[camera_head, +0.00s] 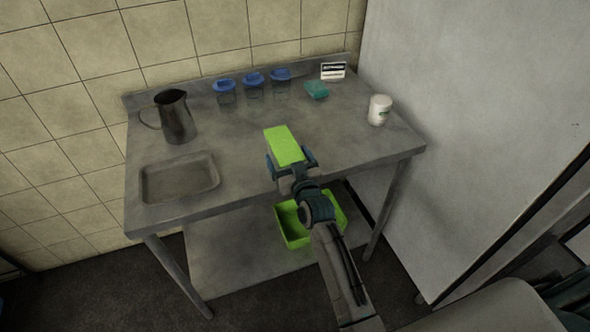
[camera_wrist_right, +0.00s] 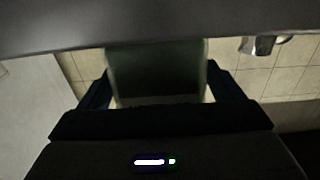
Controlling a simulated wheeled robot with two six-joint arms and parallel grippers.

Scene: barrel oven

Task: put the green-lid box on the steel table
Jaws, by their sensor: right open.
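The green-lid box (camera_head: 284,145) is at the front middle of the steel table (camera_head: 225,160), its bright green lid facing up. In the right wrist view its dark, translucent body (camera_wrist_right: 156,72) lies between the fingers and meets the grey table surface at the picture's top; I cannot tell for certain whether it touches. My right gripper (camera_head: 291,162) is open, its fingers on either side of the box at the table's front edge. Narrow gaps show between fingers and box in the right wrist view (camera_wrist_right: 158,88). My left gripper is not in view.
A metal pitcher (camera_head: 176,118) and shallow tray (camera_head: 180,178) stand at left. Several blue-lidded jars (camera_head: 254,88), a teal block (camera_head: 317,90) and a small sign (camera_head: 333,70) are behind. A white jar (camera_head: 379,110) is at right. A green crate (camera_head: 292,226) sits below.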

